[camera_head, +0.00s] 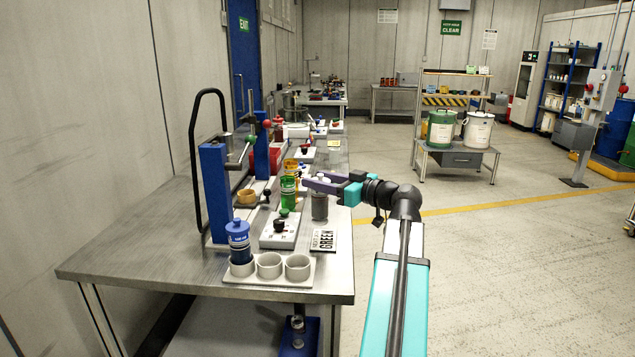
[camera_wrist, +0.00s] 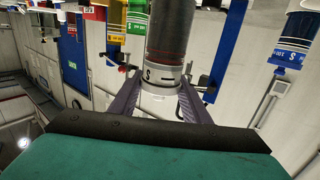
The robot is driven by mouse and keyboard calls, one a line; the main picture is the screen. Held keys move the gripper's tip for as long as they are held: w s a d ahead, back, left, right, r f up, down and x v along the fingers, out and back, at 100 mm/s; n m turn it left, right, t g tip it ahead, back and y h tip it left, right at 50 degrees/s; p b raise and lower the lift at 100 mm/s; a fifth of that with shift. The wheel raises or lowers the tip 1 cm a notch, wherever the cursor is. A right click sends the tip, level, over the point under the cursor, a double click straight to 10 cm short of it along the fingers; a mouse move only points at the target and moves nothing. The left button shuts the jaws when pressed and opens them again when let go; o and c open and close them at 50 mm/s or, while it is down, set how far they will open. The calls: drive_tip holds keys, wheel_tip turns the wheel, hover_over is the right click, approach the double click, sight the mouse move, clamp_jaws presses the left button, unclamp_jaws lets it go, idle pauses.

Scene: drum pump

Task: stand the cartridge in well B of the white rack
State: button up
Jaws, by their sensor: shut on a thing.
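My gripper (camera_head: 316,185) is shut on a dark grey cylindrical cartridge (camera_head: 320,207) with a pale collar, over the right side of the bench. The cartridge looks upright. In the wrist view, the two purple fingers (camera_wrist: 160,88) close on the pale collar of the cartridge (camera_wrist: 168,38). The white rack (camera_head: 270,281) sits at the near edge of the bench, in front and left of my gripper. It has three round wells in a row. A blue canister stands in the left well; the middle and right wells look empty. Well letters are not readable.
The blue canister (camera_head: 238,236) rises well above the rack. Green and yellow canisters (camera_head: 288,188) and a blue post with a black handle (camera_head: 214,185) stand farther back.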

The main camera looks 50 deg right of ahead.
drive_tip(key=s+a+n+y+b, duration=0.1)
drive_tip(key=s+a+y, duration=0.1)
drive_tip(key=s+a, duration=0.2)
drive_tip(key=s+a+n+g+y, duration=0.1)
drive_tip(key=s+a, duration=0.4)
drive_tip(key=s, duration=0.5)
drive_tip(key=shift+s+a+r+n+y+b, duration=0.2)
drive_tip(key=shift+n+y+b, duration=0.15)
drive_tip(key=shift+n+y, duration=0.5)
drive_tip(key=shift+d, duration=0.1)
